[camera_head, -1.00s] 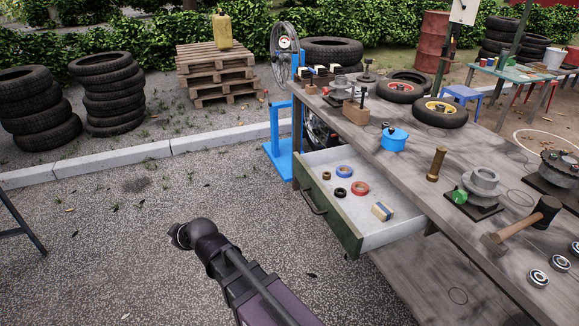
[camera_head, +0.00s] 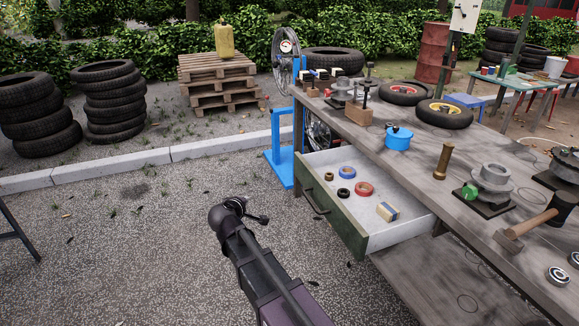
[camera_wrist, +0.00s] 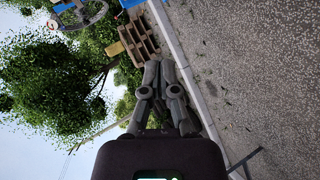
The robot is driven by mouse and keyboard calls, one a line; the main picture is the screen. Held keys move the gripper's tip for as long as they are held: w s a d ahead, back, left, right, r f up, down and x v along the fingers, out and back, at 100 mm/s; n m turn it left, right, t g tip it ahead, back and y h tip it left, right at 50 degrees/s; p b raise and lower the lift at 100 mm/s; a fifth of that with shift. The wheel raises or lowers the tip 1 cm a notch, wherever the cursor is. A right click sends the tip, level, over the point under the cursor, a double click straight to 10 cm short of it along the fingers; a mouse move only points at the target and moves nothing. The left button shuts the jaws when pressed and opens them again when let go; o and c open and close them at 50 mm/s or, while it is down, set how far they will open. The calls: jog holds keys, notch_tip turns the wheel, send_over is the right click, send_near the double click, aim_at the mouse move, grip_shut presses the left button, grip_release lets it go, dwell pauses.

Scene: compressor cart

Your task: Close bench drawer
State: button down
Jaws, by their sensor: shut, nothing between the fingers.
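The bench drawer (camera_head: 404,236) stands pulled out from the left side of the grey wooden workbench (camera_head: 475,205). Its green front (camera_head: 335,218) faces left and has a dark bar handle (camera_head: 314,201). Inside lie blue, red, black and brown rings like tape rolls, and a small tan and blue block. My gripper's fingers (camera_wrist: 158,68) show in the wrist view, together and empty, with no drawer in that view. In the head view my arm's end is left of the drawer front, apart from it; the fingers are not clear there.
A blue stand (camera_head: 283,150) is just behind the drawer. The bench top holds a blue pot (camera_head: 398,138), a hammer (camera_head: 537,224) and metal parts. Tyre stacks (camera_head: 112,108) and pallets (camera_head: 218,80) stand farther back.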

jog(key=w+d+r+t+h+b, duration=0.2)
jog(key=w+d+r+t+h, duration=0.1)
jog(key=w+d+r+h, duration=0.2)
jog(key=shift+d+b, duration=0.3)
jog(key=shift+d, duration=0.7)
jog(key=shift+w, duration=0.25)
jog(key=s+d+x, duration=0.1)
jog(key=d+x, duration=0.1)
jog(key=x, duration=1)
jog(key=shift+d+r, duration=0.3)
jog(key=shift+d, duration=0.2)
jog(key=shift+w, duration=0.1)
jog(key=shift+a, duration=0.1)
